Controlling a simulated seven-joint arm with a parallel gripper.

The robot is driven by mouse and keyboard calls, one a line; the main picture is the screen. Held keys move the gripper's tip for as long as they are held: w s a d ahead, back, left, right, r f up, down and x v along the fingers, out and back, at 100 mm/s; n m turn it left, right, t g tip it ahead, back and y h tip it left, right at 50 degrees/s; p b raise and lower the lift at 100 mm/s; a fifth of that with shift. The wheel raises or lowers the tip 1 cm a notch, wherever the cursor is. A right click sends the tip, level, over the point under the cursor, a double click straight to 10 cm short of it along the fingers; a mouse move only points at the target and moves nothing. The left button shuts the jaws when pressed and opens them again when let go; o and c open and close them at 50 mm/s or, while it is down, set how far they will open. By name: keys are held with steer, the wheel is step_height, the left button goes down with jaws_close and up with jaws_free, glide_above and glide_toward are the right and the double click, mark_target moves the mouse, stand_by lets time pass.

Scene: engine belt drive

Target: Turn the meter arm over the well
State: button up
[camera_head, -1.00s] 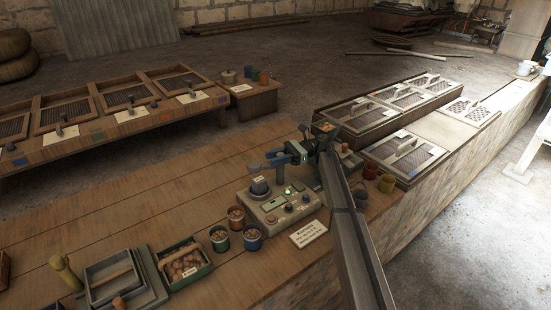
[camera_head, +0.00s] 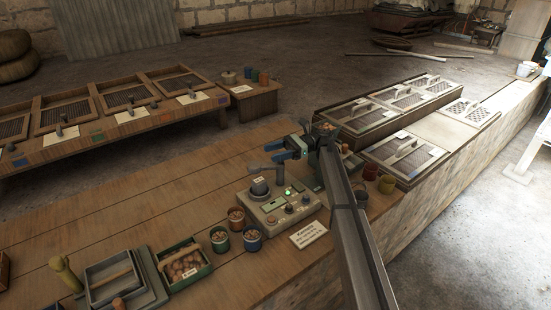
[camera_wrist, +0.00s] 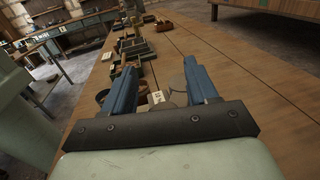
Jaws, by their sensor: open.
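The moisture meter (camera_head: 290,207) is a pale box with buttons and small green lights on the plank bench. Its well (camera_head: 260,187) is a dark round cup with a white label at the box's back left. The meter arm (camera_head: 268,170) is a dark bar just above and behind the well; its exact angle over the well is hard to tell. My gripper (camera_head: 281,149) has blue fingers, open and empty, above and behind the meter arm. In the wrist view the open fingers (camera_wrist: 158,70) frame a white label and a grey round part, partly hidden by the gripper body.
Small cups of kernels (camera_head: 236,217) stand left of the meter, with a green-edged tray (camera_head: 184,265) farther left. A sign (camera_head: 308,234) lies in front. Framed screens (camera_head: 404,150) and coloured cups (camera_head: 386,184) are to the right. Bare planks (camera_head: 130,205) lie left behind the meter.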

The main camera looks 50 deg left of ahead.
step_height(320, 180, up, 7)
stand_by(0.4)
steer(key=shift+r, duration=0.1)
steer(key=w+d+f+m+t+y, duration=0.2)
steer(key=w+d+f+m+y, duration=0.4)
steer(key=d+f, duration=0.55)
steer(key=s+a+t+y, duration=0.1)
steer(key=a, duration=0.3)
steer(key=s+a+r+t+y, duration=0.1)
steer(key=s+a, duration=0.1)
steer(key=a, duration=0.2)
steer(key=s+a+m+t+y, duration=0.1)
steer(key=s+a, duration=0.1)
steer(key=a, duration=0.2)
steer(key=shift+s+a+r+y, duration=0.2)
steer(key=shift+s+a+y, duration=0.1)
steer(key=shift+y, duration=0.1)
steer(key=shift+w, duration=0.1)
jaws_close()
